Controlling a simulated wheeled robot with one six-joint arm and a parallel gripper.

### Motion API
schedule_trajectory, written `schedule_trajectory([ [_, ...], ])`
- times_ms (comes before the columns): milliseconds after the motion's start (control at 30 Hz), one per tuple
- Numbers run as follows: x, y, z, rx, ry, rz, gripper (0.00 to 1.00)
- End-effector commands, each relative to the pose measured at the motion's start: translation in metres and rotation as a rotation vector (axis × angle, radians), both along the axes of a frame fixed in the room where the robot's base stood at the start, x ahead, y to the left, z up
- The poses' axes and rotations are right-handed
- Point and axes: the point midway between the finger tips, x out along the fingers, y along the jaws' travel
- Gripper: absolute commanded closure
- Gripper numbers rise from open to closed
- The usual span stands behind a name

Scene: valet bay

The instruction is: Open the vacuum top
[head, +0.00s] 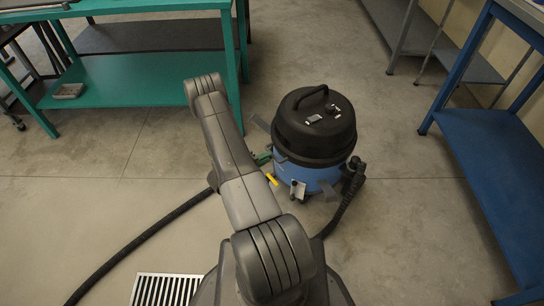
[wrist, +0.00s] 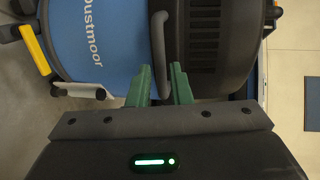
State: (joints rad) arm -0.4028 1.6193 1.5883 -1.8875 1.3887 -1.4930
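The vacuum (head: 310,173) stands upright on the floor, with a blue body and a black domed top (head: 315,125) seated on it. The top has a black carry handle (head: 307,94). In the wrist view the blue body (wrist: 100,40) is at left and the black top (wrist: 215,50) at right, with a grey bar-shaped latch (wrist: 160,45) across the seam. My gripper (wrist: 160,82) has green fingers on either side of the latch's lower end, with small gaps showing. In the head view my gripper (head: 263,158) is at the vacuum's left side, partly hidden by my arm.
A black hose (head: 140,240) runs over the floor to the left. A teal bench (head: 150,80) stands at back left and a blue bench (head: 495,150) at right. A floor drain (head: 165,289) lies in front. A yellow part (head: 272,179) shows low by the vacuum. Floor right of it is clear.

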Motion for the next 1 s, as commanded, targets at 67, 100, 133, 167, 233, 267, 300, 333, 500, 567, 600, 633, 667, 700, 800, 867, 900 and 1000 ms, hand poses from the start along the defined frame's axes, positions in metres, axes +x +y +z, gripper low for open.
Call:
schedule_trajectory([
  [67, 0.008, -0.011, -0.004, 0.001, -0.002, -0.005, 0.82],
  [100, 0.011, -0.015, -0.005, 0.002, -0.002, -0.004, 0.82],
  [133, 0.014, -0.017, -0.006, 0.002, -0.002, -0.004, 0.82],
  [167, 0.016, -0.020, -0.006, 0.001, -0.001, -0.003, 0.82],
  [233, 0.020, -0.024, -0.008, 0.001, 0.000, -0.002, 0.82],
  [267, 0.021, -0.026, -0.008, 0.001, 0.000, -0.002, 0.82],
  [300, 0.023, -0.028, -0.008, 0.001, 0.000, -0.002, 0.82],
  [333, 0.024, -0.029, -0.008, 0.001, 0.000, -0.001, 0.82],
  [500, 0.026, -0.031, -0.008, 0.001, -0.001, 0.000, 0.82],
  [567, 0.026, -0.031, -0.008, 0.001, -0.001, 0.000, 0.82],
  [600, 0.026, -0.031, -0.008, 0.001, -0.001, 0.000, 0.82],
  [633, 0.026, -0.031, -0.008, 0.001, -0.001, 0.000, 0.82],
  [667, 0.026, -0.031, -0.008, 0.001, -0.001, 0.000, 0.82],
  [700, 0.026, -0.031, -0.008, 0.001, -0.001, 0.000, 0.86],
  [800, 0.026, -0.031, -0.008, 0.001, -0.001, 0.000, 1.00],
  [867, 0.026, -0.031, -0.008, 0.001, -0.001, 0.000, 1.00],
  [900, 0.026, -0.031, -0.008, 0.001, -0.001, 0.000, 1.00],
  [1000, 0.026, -0.031, -0.008, 0.001, 0.000, 0.000, 1.00],
])
